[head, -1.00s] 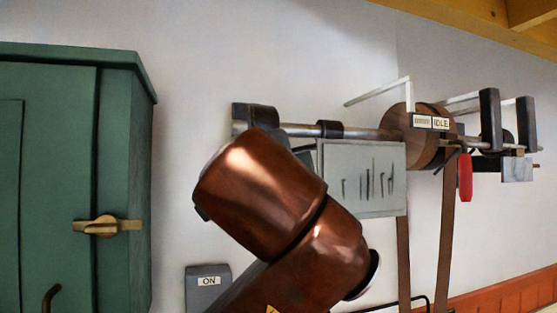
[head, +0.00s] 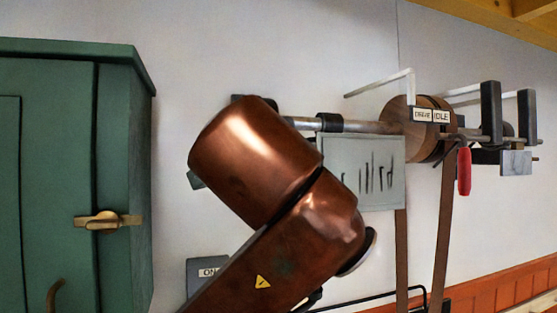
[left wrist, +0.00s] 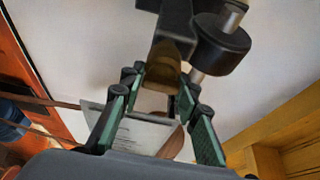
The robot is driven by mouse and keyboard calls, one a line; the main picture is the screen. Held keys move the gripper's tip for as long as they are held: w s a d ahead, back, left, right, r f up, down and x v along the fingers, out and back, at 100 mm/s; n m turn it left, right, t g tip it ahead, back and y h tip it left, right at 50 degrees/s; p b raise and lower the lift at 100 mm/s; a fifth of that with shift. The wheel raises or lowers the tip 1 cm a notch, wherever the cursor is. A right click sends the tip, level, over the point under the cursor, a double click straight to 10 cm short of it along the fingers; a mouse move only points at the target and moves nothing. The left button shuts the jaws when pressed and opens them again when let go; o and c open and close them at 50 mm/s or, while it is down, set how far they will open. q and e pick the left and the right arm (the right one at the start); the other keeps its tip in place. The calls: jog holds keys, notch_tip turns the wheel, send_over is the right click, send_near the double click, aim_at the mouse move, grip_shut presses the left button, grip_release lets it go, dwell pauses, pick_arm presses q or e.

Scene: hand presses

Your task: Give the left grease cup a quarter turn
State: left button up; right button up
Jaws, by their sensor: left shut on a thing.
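The left grease cup (left wrist: 164,66) is a small brass piece under a dark bearing block (left wrist: 166,22) in the left wrist view. My left gripper (left wrist: 161,84) has its green-padded fingers on both sides of the cup, shut on it. In the head view my copper-coloured left arm covers the cup, the gripper and most of the left bearing. How far the cup is turned cannot be seen. My right gripper is in neither view.
The line shaft (head: 365,126) runs right from behind my arm to wooden pulleys (head: 398,122) with belts. A green cabinet (head: 122,180) stands at left, and an ON box (head: 203,275) is on the wall.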

pick_arm(q)
jog(key=o, duration=1.1)
jog(key=shift+s, duration=0.1)
jog(key=s, duration=1.1)
jog(key=shift+s+a, duration=0.35)
jog(key=shift+s, duration=0.05)
jog(key=shift+a, duration=0.1)
